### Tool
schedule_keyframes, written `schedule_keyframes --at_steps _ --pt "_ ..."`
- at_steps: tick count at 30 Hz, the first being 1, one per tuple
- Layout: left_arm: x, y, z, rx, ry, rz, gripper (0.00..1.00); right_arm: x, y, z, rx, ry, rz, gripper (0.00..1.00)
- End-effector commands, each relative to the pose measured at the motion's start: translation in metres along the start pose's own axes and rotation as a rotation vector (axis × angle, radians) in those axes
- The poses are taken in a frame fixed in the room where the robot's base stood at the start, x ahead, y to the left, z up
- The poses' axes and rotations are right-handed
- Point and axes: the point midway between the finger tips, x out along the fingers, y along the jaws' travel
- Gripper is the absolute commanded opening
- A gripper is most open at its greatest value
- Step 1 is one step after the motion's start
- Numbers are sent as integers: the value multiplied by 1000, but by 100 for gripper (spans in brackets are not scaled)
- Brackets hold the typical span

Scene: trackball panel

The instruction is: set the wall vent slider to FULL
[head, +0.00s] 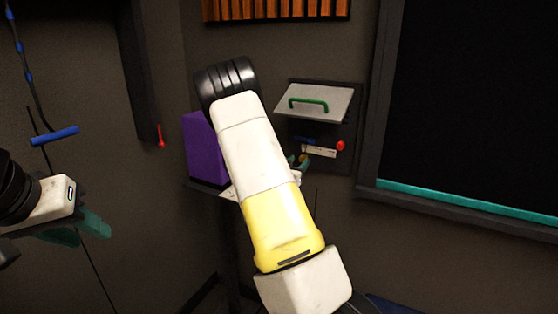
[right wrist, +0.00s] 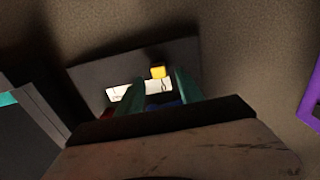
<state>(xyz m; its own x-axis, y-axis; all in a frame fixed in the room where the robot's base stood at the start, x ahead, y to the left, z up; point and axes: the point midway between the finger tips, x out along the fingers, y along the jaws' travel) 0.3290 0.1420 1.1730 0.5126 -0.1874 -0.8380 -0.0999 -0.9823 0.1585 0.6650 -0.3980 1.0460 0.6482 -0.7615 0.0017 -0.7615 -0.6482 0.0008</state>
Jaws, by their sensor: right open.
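The wall panel (head: 352,128) carries a white labelled strip (head: 319,151) with a small yellow knob (head: 303,157) near its left end; this looks like the vent slider. In the right wrist view the yellow knob (right wrist: 157,70) and the white strip (right wrist: 120,92) show past my fingertips. The label is too small to read. My right gripper (head: 298,163) is open at the panel, its teal fingers apart (right wrist: 161,84) on either side of the knob's line. I cannot tell whether they touch it. My left gripper (head: 93,235) is open and empty at the far left.
A raised grey flap with a green handle (head: 309,103) is above the strip. A red ball knob (head: 340,146) and a blue part (head: 304,140) are close by. A purple box (head: 204,150) stands left of the panel. A dark framed board (head: 475,100) is at right.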

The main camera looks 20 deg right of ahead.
Motion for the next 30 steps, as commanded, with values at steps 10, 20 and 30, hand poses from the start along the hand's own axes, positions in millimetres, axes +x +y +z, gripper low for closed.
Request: schedule_keyframes --at_steps 10,20,30 --pt "0 0 0 0 0 0 36 29 0 0 0 -1 -1 44" --pt "0 0 0 0 0 0 36 29 0 0 1 -1 -1 18" --pt "0 0 0 0 0 0 36 28 0 0 1 -1 -1 0"
